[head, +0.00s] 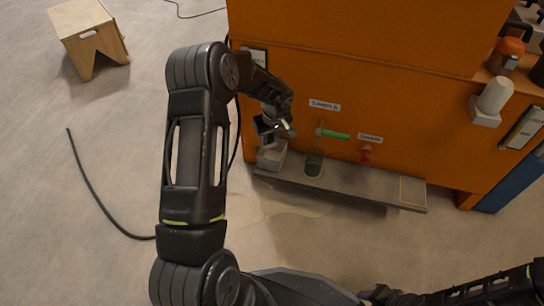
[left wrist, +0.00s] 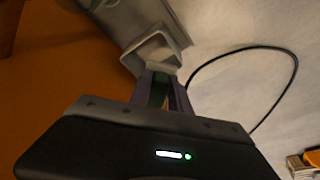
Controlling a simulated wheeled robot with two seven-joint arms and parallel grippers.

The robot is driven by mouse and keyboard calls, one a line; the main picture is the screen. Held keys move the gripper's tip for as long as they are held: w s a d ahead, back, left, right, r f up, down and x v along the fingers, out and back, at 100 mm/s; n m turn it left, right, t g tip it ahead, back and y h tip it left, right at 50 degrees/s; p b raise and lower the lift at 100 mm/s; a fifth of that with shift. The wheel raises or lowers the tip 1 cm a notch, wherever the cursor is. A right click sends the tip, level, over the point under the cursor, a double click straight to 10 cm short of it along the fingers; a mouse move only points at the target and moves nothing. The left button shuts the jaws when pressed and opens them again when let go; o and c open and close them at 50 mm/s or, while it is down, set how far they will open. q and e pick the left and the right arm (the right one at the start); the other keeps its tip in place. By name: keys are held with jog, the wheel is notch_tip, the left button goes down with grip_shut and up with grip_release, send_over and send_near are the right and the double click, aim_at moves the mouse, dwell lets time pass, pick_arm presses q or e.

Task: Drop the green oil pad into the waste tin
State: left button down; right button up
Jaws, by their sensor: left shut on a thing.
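My left gripper (head: 268,132) is at the orange cabinet's front, just above a pale box-shaped tin (head: 271,156) on the shelf's left end. In the left wrist view its fingers (left wrist: 160,92) are shut on the dark green oil pad (left wrist: 158,90). The tin's square open mouth (left wrist: 152,50) lies just beyond the fingertips there. The pad is apart from or at the tin's rim; I cannot tell which. The pad is not clear in the head view. My right arm's end (head: 390,296) shows at the bottom right; its fingers are not clear.
The grey shelf (head: 385,190) runs along the orange cabinet (head: 400,95). A clear glass (head: 313,165) stands on it below a green-handled tap (head: 333,134); a red tap (head: 366,154) is to the right. A wooden stool (head: 85,25) and black cable (head: 90,192) are on the floor.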

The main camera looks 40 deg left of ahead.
pick_arm(q)
jog(key=c, duration=1.1)
grip_release()
jog(key=shift+c, duration=0.2)
jog(key=p+v, duration=0.4)
jog(key=v, duration=0.3)
jog(key=shift+r, duration=0.35)
jog(key=shift+s, duration=0.1)
